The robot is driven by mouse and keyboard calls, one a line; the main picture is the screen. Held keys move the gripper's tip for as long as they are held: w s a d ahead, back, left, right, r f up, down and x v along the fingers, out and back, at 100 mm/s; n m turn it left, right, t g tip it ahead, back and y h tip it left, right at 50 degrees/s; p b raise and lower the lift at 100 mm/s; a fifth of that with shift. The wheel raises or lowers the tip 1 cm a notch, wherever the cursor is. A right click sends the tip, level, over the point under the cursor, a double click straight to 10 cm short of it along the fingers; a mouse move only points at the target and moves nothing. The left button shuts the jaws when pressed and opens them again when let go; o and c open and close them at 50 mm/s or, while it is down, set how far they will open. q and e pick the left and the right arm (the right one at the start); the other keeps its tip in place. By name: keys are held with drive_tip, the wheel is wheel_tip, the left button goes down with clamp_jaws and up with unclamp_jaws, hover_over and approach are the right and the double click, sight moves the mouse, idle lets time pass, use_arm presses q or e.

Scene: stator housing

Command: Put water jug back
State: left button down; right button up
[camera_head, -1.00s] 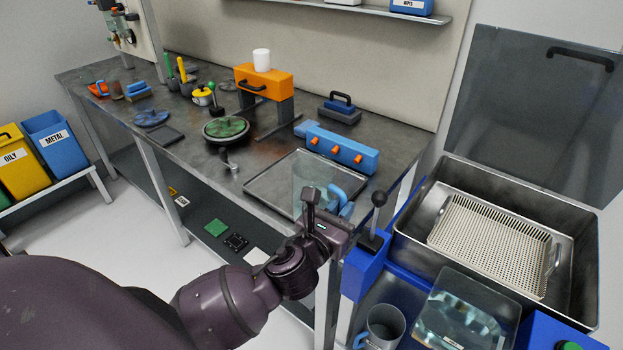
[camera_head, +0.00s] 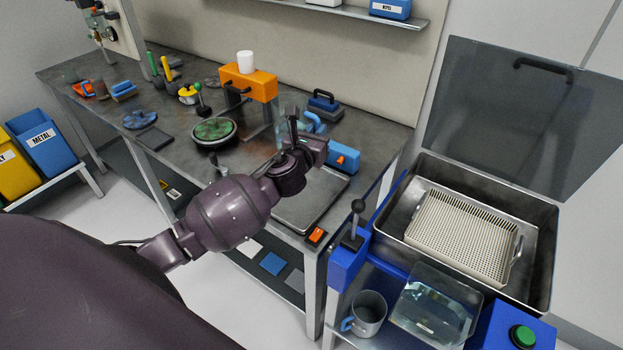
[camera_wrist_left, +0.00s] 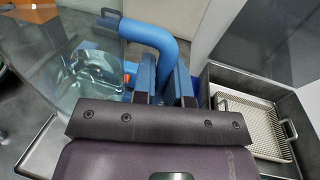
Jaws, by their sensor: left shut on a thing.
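The water jug is clear with a blue handle (camera_head: 313,123) and is partly hidden by my gripper in the head view. My left gripper (camera_head: 297,140) is shut on that handle and holds the jug above the back part of the workbench, near the orange stand. In the left wrist view the clear jug body (camera_wrist_left: 92,75) fills the left side with some water inside. Its blue handle (camera_wrist_left: 150,35) runs down between the fingers. I cannot tell whether the jug touches the bench. My right gripper is not in view.
The workbench (camera_head: 180,150) holds a flat metal tray (camera_head: 310,200), a blue box with orange knobs (camera_head: 343,157), an orange stand (camera_head: 250,85) with a white cup and a green-topped disc (camera_head: 213,131). A sink with a perforated basket (camera_head: 465,232) and a grey mug (camera_head: 368,312) are at right.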

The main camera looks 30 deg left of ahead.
use_arm(q)
wheel_tip(320, 180, down, 15)
drive_tip(key=b, duration=0.6)
drive_tip(key=shift+f, duration=0.15)
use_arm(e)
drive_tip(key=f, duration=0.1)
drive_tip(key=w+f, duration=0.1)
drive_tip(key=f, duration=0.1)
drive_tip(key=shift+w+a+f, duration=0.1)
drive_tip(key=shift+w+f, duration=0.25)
use_arm(q)
drive_tip(key=c, duration=1.1)
unclamp_jaws()
drive_tip(key=shift+f, duration=0.1)
drive_tip(key=shift+c, duration=0.2)
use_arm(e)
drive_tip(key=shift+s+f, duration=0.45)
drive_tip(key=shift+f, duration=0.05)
